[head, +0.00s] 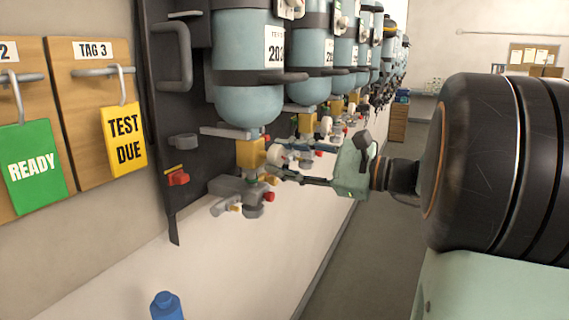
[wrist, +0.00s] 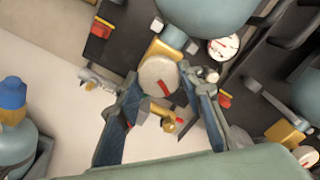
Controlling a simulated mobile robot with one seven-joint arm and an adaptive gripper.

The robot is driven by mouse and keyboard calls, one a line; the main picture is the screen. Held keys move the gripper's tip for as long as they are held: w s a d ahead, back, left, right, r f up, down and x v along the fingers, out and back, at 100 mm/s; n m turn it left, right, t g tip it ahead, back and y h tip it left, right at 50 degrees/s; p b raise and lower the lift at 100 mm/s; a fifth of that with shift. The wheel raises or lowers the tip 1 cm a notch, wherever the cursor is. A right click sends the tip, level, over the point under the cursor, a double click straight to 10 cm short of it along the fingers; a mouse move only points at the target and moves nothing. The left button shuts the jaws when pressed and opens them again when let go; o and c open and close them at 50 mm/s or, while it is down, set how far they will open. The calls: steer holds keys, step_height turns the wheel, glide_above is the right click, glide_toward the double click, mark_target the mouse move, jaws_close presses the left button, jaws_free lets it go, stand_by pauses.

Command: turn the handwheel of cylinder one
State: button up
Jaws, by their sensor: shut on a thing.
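The nearest cylinder (head: 247,100) is pale blue and hangs upside down in a dark rack, with a brass valve (head: 250,153) below it. Its handwheel (head: 277,155) is a pale disc on the valve's right side. In the wrist view the handwheel (wrist: 155,75) faces me, with a red mark on its face. My gripper (head: 279,172) reaches in from the right. In the wrist view my gripper (wrist: 162,82) has its fingers on either side of the wheel, shut on it. The exact finger contact is partly hidden.
More cylinders (head: 308,60) with valves recede along the wall. A round gauge (wrist: 223,47) sits beside the held valve. A green READY tag (head: 35,167) and yellow TEST DUE tag (head: 124,138) hang left. A blue-capped thing (head: 166,305) stands at the lower front.

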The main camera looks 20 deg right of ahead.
stand_by(0.3)
steer(key=o, duration=1.2)
steer(key=shift+c, duration=0.2)
steer(key=shift+d, duration=0.1)
steer(key=v, duration=1.2)
stand_by(5.0)
